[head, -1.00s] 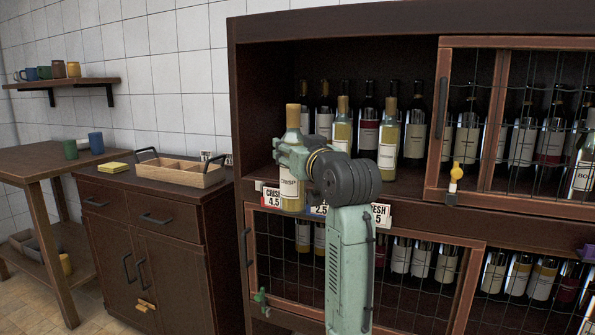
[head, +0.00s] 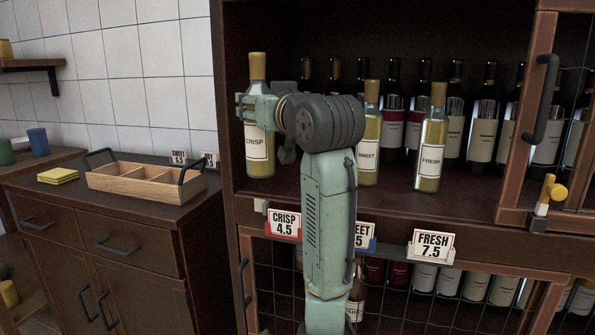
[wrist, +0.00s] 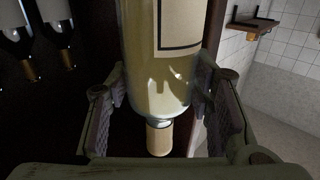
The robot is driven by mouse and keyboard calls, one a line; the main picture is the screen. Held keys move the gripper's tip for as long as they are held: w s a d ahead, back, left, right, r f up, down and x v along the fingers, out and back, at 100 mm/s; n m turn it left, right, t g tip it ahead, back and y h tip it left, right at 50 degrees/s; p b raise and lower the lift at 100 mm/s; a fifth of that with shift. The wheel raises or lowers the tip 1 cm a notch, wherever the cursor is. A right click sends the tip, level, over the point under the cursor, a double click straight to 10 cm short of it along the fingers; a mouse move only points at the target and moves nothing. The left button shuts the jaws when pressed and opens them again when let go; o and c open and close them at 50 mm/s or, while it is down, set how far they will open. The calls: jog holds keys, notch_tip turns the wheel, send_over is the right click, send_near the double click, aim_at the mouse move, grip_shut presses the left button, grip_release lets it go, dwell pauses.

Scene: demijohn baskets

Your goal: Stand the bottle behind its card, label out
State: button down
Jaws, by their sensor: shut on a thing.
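The crisp bottle (head: 259,150), pale yellow with a tan cap, is upright at the left end of the open shelf, its CRISP label facing out. It is above and behind the red CRISP 4.5 card (head: 285,224) on the shelf edge, slightly left of it in the picture. My gripper (head: 262,108) is shut around the bottle's upper body. In the wrist view the bottle (wrist: 160,75) sits between both fingers, cap toward the bottom of the picture. I cannot tell whether its base touches the shelf.
A sweet bottle (head: 368,140) and a fresh bottle (head: 431,145) stand to the right, with dark bottles behind. The FRESH card (head: 431,246) and a partly hidden SWEET card (head: 358,233) are on the edge. The cabinet's left side wall (head: 228,100) is close to my gripper.

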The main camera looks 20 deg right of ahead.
jog(key=w+d+f+p, duration=0.4)
jog(key=w+d, duration=0.4)
jog(key=d, duration=0.5)
jog(key=shift+w+d+f, duration=0.2)
jog(key=shift+w+f, duration=0.05)
jog(key=shift+w, duration=0.15)
jog(key=shift+f, duration=0.2)
jog(key=c, duration=0.8)
grip_release()
